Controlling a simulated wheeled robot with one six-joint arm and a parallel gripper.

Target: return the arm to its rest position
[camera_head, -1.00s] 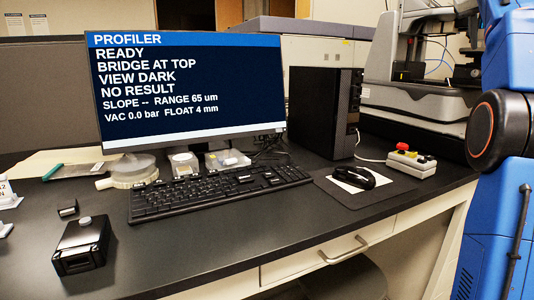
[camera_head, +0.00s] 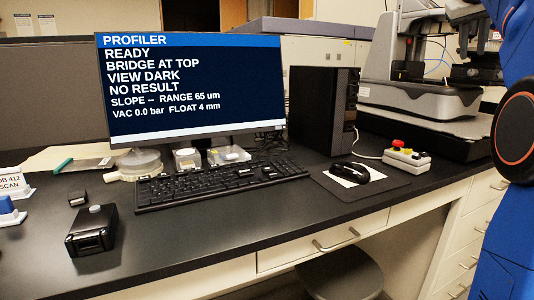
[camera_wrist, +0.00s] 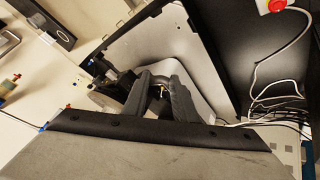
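My arm (camera_head: 515,130), blue with a black round joint cover, rises at the right edge of the head view; its end is out of that frame. In the wrist view my gripper (camera_wrist: 161,82) shows as two dark grey fingers with a gap between them. I see nothing held in the gap. Past the fingers lies a pale grey, rounded machine surface (camera_wrist: 190,45) with dark parts around it; I cannot tell how far off it is.
The profiler (camera_head: 430,100) stands at the back right of the black bench (camera_head: 240,222). A button box (camera_head: 407,157), mouse (camera_head: 357,172), keyboard (camera_head: 220,182) and monitor (camera_head: 190,90) are on the bench. A black box (camera_head: 92,230) sits front left. A stool (camera_head: 342,272) stands below.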

